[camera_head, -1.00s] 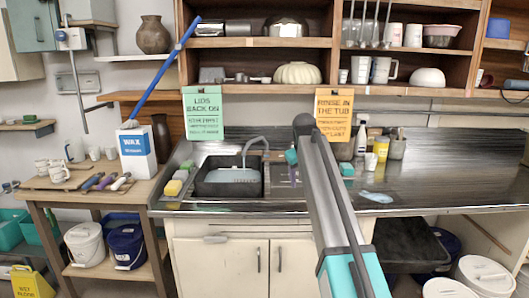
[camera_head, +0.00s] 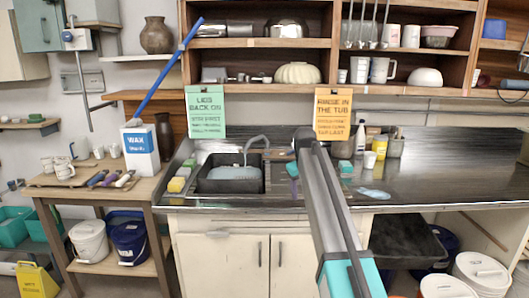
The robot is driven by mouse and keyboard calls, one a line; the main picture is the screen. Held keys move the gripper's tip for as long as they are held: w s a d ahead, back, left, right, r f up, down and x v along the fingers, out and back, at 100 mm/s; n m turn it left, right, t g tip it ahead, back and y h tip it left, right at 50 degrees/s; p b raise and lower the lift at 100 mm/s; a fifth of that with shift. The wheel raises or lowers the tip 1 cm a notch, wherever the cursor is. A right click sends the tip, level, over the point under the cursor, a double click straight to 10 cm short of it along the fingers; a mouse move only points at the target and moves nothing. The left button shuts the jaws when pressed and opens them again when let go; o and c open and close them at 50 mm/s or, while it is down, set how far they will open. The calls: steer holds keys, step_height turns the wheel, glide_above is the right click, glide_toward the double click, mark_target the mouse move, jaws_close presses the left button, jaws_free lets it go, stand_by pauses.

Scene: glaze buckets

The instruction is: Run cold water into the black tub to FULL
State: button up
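The black tub (camera_head: 230,187) sits in the sink at the left of the counter. Pale blue-grey water (camera_head: 236,173) shows inside it, below the rim. The grey curved tap (camera_head: 257,144) arches over the tub's back right side; I cannot make out a stream. My arm reaches up from the lower right to the counter, just right of the sink. A small teal part (camera_head: 292,170) shows at the arm's far end, but my gripper's fingers are too small and hidden to read. The tap's control is not clearly visible.
Sponges (camera_head: 177,184) lie left of the sink. A green sign (camera_head: 206,113) and an orange sign (camera_head: 332,115) hang above the counter. Cups and a yellow pot (camera_head: 380,148) stand at right.

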steer(key=s+d+f+g, duration=0.1)
steer(key=s+f, duration=0.3)
steer(key=f, duration=0.7)
steer(key=s+f+g, duration=0.2)
steer(key=s+f, duration=0.2)
steer(key=f, duration=0.8)
steer(key=s+d+f+g, duration=0.1)
steer(key=s+f, duration=0.4)
steer(key=f, duration=0.6)
steer(key=s+f+g, duration=0.3)
steer(key=s+f, duration=1.5)
steer(key=s+f+m+g, duration=0.1)
steer(key=s+f, duration=0.3)
steer(key=s, duration=1.2)
steer(key=s+f+m+g+y, duration=0.1)
steer(key=s+f+m, duration=0.2)
steer(key=s, duration=1.2)
steer(key=shift+s+a+f+m+g, duration=0.3)
steer(key=shift+s+a+f, duration=0.05)
steer(key=shift+f, duration=0.5)
